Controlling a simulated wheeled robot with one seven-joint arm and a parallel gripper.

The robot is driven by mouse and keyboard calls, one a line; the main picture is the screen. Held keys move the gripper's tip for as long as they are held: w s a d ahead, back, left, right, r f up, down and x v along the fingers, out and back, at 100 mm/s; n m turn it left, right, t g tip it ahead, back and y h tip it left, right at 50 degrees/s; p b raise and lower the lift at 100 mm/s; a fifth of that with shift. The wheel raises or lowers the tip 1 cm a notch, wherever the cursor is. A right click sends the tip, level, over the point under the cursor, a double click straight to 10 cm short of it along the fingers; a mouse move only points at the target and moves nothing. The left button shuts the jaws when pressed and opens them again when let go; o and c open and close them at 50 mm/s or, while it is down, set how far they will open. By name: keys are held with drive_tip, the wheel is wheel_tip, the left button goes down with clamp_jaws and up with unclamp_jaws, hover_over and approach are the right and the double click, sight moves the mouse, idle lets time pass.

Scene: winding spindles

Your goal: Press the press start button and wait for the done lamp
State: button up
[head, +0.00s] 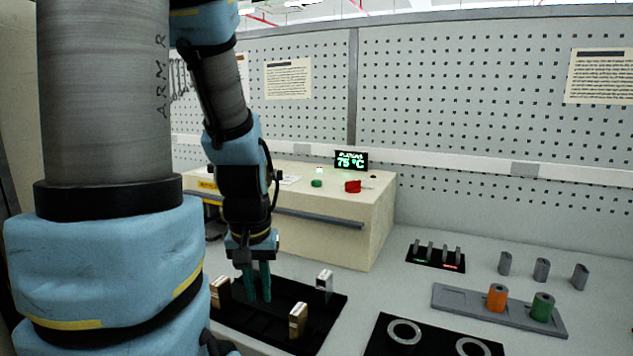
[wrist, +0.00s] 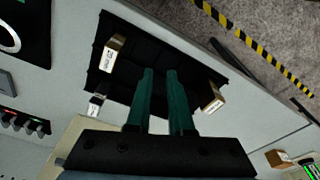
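The cream press box (head: 350,222) stands against the back wall. A green round button (head: 317,183) is on its top, with a small glowing pale-green lamp (head: 319,169) behind it. A red knob (head: 353,186) is to their right. A display (head: 351,160) reads 75 °C in green. I cannot read any labels for the button or lamp. My gripper (head: 257,298) points down in front of the press, over a black tray (head: 318,328). Its two teal fingers, also in the wrist view (wrist: 159,72), are apart with a narrow empty gap. Nothing touches the button.
Blocks stand in the black tray around my fingers: two tan ones (head: 298,320) and a silver one (head: 324,283). To the right are a grey rack (head: 466,302) with orange and green spools, grey pegs (head: 541,269) and a black ring tray (head: 439,345).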

clamp_jaws()
idle(1.0)
